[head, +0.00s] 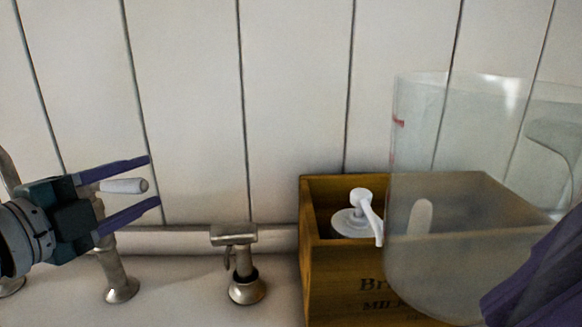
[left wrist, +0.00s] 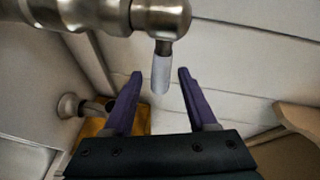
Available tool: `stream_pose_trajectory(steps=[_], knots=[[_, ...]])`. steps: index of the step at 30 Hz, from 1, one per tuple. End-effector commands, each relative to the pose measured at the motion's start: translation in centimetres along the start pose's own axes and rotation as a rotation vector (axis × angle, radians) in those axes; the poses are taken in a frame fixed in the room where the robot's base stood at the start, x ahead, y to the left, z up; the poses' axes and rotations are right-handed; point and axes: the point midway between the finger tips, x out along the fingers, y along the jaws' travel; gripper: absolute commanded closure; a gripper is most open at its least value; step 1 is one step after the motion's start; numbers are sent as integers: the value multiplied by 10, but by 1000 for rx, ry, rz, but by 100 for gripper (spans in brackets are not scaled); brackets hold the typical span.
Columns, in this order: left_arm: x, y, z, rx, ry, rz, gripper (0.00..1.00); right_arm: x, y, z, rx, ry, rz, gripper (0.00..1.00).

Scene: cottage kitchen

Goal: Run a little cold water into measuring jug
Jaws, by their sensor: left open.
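The measuring jug (head: 440,255), clear with red marks on its left side, is upright at the right of the head view, in front of a wooden box. Part of my right gripper (head: 540,275) shows as a dark purple shape against the jug's lower right; its grip is not clear. My left gripper (head: 154,181) is open, its two fingers above and below the tap's white lever (head: 125,186), with visible gaps. In the left wrist view the lever (left wrist: 161,72) hangs from the metal tap (left wrist: 100,14) between the fingers. The tap's metal pillar (head: 116,270) stands below the gripper.
The wooden box (head: 345,280) with dark lettering stands behind the jug and holds a white pump bottle (head: 352,222). A short metal fitting (head: 243,285) stands between the tap pillar and the box. A white plank wall (head: 300,80) closes off the back.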

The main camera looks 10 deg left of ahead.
Motion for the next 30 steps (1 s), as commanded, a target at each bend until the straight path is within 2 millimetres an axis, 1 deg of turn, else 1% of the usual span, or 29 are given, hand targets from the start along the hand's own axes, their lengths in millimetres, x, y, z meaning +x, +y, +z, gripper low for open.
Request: stream_pose_trajectory(steps=[1, 6, 10, 18, 30], knots=[[9, 0, 0, -1, 2, -3, 42, 2, 0, 1, 0, 1, 1, 100], [28, 0, 0, -2, 0, -2, 42, 6, 0, 2, -1, 1, 1, 100], [34, 0, 0, -1, 0, -1, 42, 6, 0, 2, -1, 1, 1, 100], [34, 0, 0, 0, 0, 0, 44, 6, 0, 2, 0, 1, 1, 100], [34, 0, 0, 0, 0, 0, 89, 6, 0, 2, 0, 1, 1, 100]])
